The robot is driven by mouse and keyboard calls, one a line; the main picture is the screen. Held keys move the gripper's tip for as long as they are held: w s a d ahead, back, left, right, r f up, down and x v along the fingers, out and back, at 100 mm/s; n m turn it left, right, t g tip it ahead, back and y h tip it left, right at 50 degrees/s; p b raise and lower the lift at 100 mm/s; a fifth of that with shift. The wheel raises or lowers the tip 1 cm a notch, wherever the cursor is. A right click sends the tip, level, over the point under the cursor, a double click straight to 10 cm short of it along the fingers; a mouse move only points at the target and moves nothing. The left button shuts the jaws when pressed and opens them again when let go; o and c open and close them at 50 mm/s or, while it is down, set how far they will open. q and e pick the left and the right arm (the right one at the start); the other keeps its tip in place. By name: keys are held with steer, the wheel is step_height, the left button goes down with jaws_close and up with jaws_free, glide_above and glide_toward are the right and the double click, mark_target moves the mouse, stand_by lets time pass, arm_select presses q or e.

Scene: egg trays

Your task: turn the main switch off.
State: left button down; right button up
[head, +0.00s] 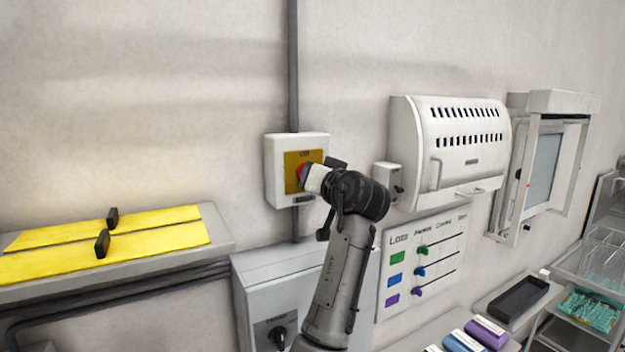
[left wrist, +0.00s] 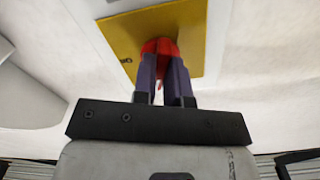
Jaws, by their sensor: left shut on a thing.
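The main switch is a white wall box (head: 281,190) with a yellow plate (head: 292,160) and a red knob (head: 300,172). In the left wrist view the yellow plate (left wrist: 120,28) lies tilted in the picture, with the red knob (left wrist: 160,46) in front of it. My left gripper (head: 305,178) is at the box's front. In the left wrist view its two dark fingers (left wrist: 165,68) are shut on the knob, one on each side. The fingers and gripper hide much of the knob, so its setting cannot be read. My right gripper is not in view.
A grey cabinet (head: 265,286) with a black rotary handle (head: 277,335) stands below. A small grey box (head: 383,174) and a vented white box (head: 462,124) hang close to the right. A shelf with yellow sheets (head: 150,232) is at left. The wall above is clear except for a conduit (head: 292,60).

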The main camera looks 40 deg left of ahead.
arm_select(q)
steer(key=n, duration=0.4)
steer(key=shift+b, duration=0.35)
steer(key=shift+n, duration=0.4)
steer(key=c, duration=1.2)
jaws_free()
steer(key=shift+o, duration=0.2)
steer(key=shift+d, duration=0.15)
steer(key=b+v, duration=0.4)
steer(key=v, duration=0.9)
steer(key=shift+d, duration=0.25)
